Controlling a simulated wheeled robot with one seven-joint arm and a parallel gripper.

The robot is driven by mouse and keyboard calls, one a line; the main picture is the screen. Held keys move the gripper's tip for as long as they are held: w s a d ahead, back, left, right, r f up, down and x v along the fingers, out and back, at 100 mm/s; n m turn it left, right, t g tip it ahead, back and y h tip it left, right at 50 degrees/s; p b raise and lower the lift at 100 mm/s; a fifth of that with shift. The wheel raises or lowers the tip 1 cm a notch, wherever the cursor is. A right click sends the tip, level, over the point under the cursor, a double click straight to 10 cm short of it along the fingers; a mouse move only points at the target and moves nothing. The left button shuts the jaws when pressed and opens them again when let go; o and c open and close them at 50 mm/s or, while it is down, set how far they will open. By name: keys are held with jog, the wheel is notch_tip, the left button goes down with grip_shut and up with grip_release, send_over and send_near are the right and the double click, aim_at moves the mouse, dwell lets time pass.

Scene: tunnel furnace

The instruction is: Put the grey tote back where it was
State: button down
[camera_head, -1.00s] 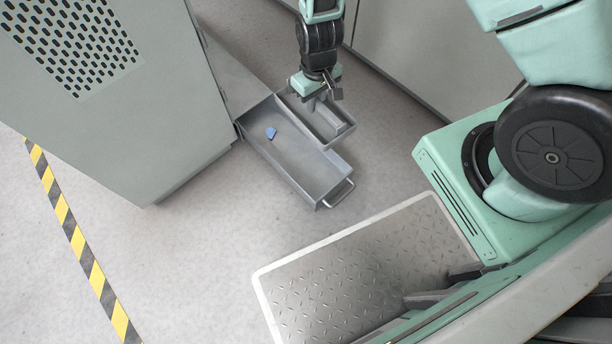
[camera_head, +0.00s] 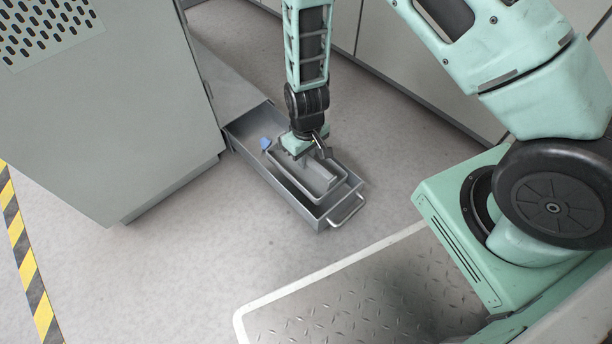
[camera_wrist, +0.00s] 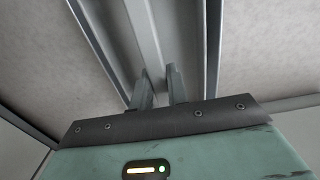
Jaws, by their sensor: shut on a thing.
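My gripper (camera_head: 304,158) points down and is shut on the raised middle ridge of the grey tote (camera_head: 345,190). The tote is a small, shallow, open grey tray. In the head view it lies over the front part of a long grey drawer (camera_head: 240,143), within the drawer's outline. I cannot tell whether it touches the drawer floor or hangs just above it. In the wrist view the two fingertips (camera_wrist: 160,78) close on the pale ridge of the tote (camera_wrist: 146,35). My gripper hides the tote's far end in the head view.
The drawer stands pulled out of a grey cabinet (camera_head: 120,110), with a handle (camera_head: 347,211) at its front. A small blue piece (camera_head: 265,143) shows towards the drawer's back. Grey panels (camera_head: 400,70) stand behind. Floor to the left of the drawer is clear.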

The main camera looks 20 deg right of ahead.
aim_at(306, 169)
notch_tip(306, 169, down, 6)
jog(key=b, duration=0.3)
jog(key=shift+f, duration=0.1)
jog(key=c, duration=1.4)
grip_release()
jog(key=shift+o, duration=0.2)
